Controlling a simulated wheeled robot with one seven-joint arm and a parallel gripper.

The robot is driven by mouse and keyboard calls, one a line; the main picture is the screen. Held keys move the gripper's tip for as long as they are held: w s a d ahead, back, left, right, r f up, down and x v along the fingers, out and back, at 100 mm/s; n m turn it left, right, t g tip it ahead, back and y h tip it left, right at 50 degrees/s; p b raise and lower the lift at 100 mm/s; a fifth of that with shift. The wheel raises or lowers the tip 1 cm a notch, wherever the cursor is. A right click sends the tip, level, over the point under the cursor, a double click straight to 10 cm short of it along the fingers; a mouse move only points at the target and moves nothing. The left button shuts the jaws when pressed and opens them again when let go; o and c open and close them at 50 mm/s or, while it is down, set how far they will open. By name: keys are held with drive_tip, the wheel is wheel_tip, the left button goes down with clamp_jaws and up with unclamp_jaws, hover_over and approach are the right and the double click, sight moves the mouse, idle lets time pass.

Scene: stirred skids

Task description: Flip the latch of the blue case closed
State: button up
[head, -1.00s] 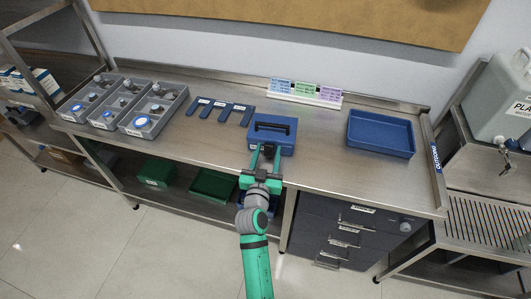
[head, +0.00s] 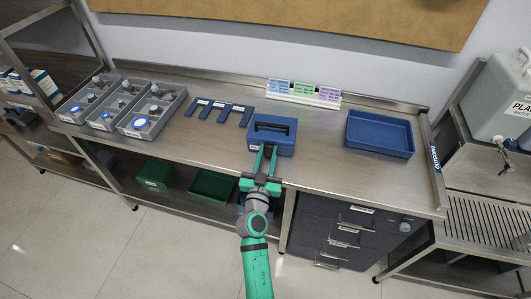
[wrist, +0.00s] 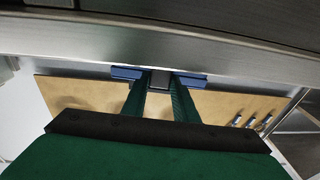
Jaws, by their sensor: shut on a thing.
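The blue case (head: 284,133) stands on the steel bench near its front edge, with its lid down and a handle on top. My gripper (head: 267,154) is at the front of the case. In the wrist view, a dark grey latch (wrist: 160,79) sits at the middle of the case's blue edge (wrist: 127,73). My gripper's green fingers (wrist: 160,84) are on both sides of the latch, shut on it. The fingers hide part of the case front in the head view, and the latch's angle is hard to tell.
A blue open tray (head: 379,134) is to the right. Grey bins (head: 152,108) with parts stand at the left, and flat dark blue pieces (head: 218,108) lie between them and the case. A colored label stand (head: 304,93) is behind. Bare bench lies on both sides of the case.

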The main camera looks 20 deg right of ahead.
drive_tip(key=shift+w+f, duration=0.1)
drive_tip(key=shift+a+t, duration=0.15)
drive_tip(key=shift+t, duration=0.15)
drive_tip(key=shift+f, duration=0.1)
drive_tip(key=shift+d, duration=0.2)
drive_tip(key=o, duration=1.1)
drive_tip(key=shift+a, duration=0.2)
drive_tip(key=shift+c, duration=0.2)
